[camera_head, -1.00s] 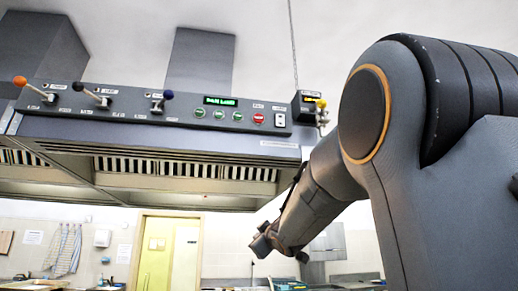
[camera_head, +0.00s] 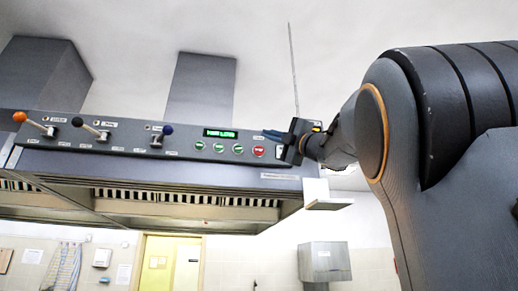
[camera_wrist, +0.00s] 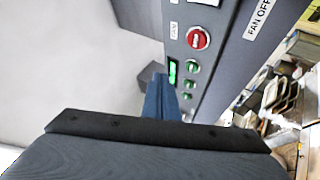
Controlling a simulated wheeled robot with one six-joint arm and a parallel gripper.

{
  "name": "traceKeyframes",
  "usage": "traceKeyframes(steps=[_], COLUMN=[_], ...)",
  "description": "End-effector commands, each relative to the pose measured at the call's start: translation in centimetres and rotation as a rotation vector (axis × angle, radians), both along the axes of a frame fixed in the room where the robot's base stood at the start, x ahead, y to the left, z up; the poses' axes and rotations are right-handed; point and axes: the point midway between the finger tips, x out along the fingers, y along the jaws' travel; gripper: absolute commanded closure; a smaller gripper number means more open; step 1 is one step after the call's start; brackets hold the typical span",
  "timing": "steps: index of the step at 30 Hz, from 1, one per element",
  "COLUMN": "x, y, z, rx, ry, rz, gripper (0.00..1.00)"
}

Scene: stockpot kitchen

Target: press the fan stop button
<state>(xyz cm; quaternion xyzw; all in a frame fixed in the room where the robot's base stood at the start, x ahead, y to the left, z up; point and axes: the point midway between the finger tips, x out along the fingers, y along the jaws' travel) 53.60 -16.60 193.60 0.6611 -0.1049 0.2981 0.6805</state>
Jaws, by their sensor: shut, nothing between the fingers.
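The red stop button (camera_head: 258,151) sits on the hood's control panel (camera_head: 110,135), right of a row of green buttons (camera_head: 218,147). In the wrist view the red button (camera_wrist: 198,38) shows clear of my fingers, above the green buttons (camera_wrist: 190,67). My gripper (camera_head: 268,134) is at the right part of the panel, its blue fingers pointing left, just above the red button in the picture. The fingers (camera_wrist: 160,92) are shut and empty in the wrist view. I cannot tell how far they are from the panel; no contact with the button shows.
A green display (camera_head: 220,133) is left of my fingers. Levers with orange (camera_head: 19,117), black (camera_head: 77,122) and blue (camera_head: 167,130) knobs stick out farther left. A "FAN OFF" label (camera_wrist: 262,18) shows in the wrist view. A small shelf (camera_head: 328,204) is below my wrist.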

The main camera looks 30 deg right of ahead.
Motion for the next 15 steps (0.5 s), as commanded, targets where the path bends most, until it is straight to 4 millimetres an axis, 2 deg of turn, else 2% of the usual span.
traceKeyframes(steps=[9, 15], x=[0.2, 1.5], y=[-0.1, -0.5], z=[-0.1, 0.0], rx=[0.002, 0.003], ry=[0.002, 0.002], rz=[0.000, 0.001], gripper=[1.00, 1.00])
